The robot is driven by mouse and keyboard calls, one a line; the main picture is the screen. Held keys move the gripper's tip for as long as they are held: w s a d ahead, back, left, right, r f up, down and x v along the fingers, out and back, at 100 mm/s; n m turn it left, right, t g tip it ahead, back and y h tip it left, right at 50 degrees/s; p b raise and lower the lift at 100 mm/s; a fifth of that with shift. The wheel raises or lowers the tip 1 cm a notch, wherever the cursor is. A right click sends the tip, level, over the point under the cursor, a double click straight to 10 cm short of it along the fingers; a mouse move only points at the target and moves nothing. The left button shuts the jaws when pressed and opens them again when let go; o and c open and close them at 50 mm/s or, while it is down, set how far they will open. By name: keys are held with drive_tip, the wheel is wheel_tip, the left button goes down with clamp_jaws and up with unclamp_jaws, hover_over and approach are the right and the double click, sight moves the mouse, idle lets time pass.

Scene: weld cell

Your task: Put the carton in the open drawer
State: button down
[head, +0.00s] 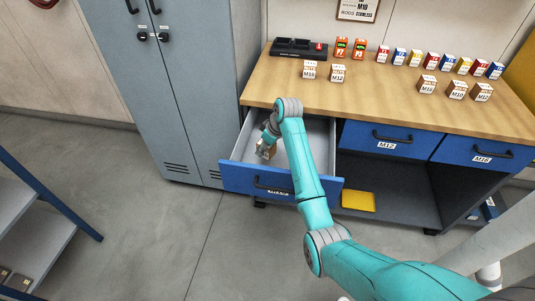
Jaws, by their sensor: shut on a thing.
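The open drawer (238,180) is pulled out at the left end of the workbench. It has a blue front with a dark handle and a grey inside. My gripper (266,148) is down inside the drawer's left part, pointing downward. It is shut on a small brown carton (262,154), which shows partly below the fingers. My wrist and fingers hide some of the carton. I cannot tell whether the carton touches the drawer floor.
The wooden workbench (400,98) carries several small cartons, coloured boxes and a dark charger (298,47). Two closed blue drawers (390,138) are at the right. A yellow tray (358,201) lies on the lower shelf. A grey locker (165,90) stands left; the floor in front is clear.

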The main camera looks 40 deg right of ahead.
sight(265, 161)
drive_tip(key=shift+f, duration=2.2)
drive_tip(key=shift+f, duration=0.15)
drive_tip(key=shift+c, duration=2.2)
unclamp_jaws()
drive_tip(key=v, duration=1.2)
